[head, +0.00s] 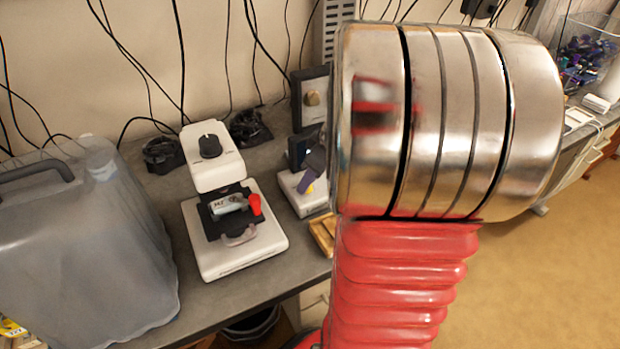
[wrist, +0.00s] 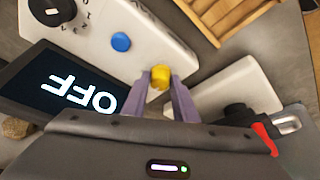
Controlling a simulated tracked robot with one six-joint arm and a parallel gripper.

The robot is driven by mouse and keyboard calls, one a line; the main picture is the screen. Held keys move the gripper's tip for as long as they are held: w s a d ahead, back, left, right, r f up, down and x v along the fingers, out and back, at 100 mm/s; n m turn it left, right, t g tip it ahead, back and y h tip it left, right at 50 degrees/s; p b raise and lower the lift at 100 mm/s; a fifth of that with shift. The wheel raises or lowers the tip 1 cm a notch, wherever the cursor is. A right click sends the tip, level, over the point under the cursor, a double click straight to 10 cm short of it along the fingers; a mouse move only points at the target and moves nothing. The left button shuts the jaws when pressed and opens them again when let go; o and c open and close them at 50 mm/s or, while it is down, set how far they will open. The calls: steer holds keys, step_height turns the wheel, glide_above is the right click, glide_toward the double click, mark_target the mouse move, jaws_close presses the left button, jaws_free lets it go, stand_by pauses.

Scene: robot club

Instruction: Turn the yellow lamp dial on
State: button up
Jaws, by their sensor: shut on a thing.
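The yellow lamp dial (wrist: 160,75) sits on the edge of a white panel (wrist: 140,45) in the wrist view. My gripper (wrist: 160,82), with purple fingers, is shut on the dial, one finger on each side. A black display (wrist: 65,92) beside the panel reads OFF, upside down in this view. The panel also carries a blue button (wrist: 121,41) and a black knob (wrist: 52,10) with marks around it. In the head view the white panel (head: 298,196) and display (head: 303,146) are partly hidden behind my arm, with a purple finger (head: 308,181) at the panel.
Left of the panel stand a white device with a black knob (head: 210,146) and a white base (head: 240,257) with a red-tipped lever (head: 255,205). A wooden tray (head: 321,235) lies close in front of the panel.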

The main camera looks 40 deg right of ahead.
steer(key=m, duration=0.1)
steer(key=m+h, duration=0.1)
steer(key=m, duration=0.1)
steer(key=m+h, duration=0.1)
steer(key=m, duration=0.1)
steer(key=shift+a, duration=0.25)
steer(key=shift+a+m+g+h, duration=0.15)
steer(key=shift+m+h, duration=0.35)
steer(key=shift+m, duration=1)
steer(key=shift+m+g+h, duration=0.25)
steer(key=shift+m+h, duration=0.25)
steer(key=shift+m, duration=1)
steer(key=o, duration=1)
steer(key=shift+o, duration=0.2)
steer(key=shift+r, duration=0.15)
steer(key=v, duration=1.3)
steer(key=shift+a, duration=0.2)
steer(key=shift+r, duration=0.15)
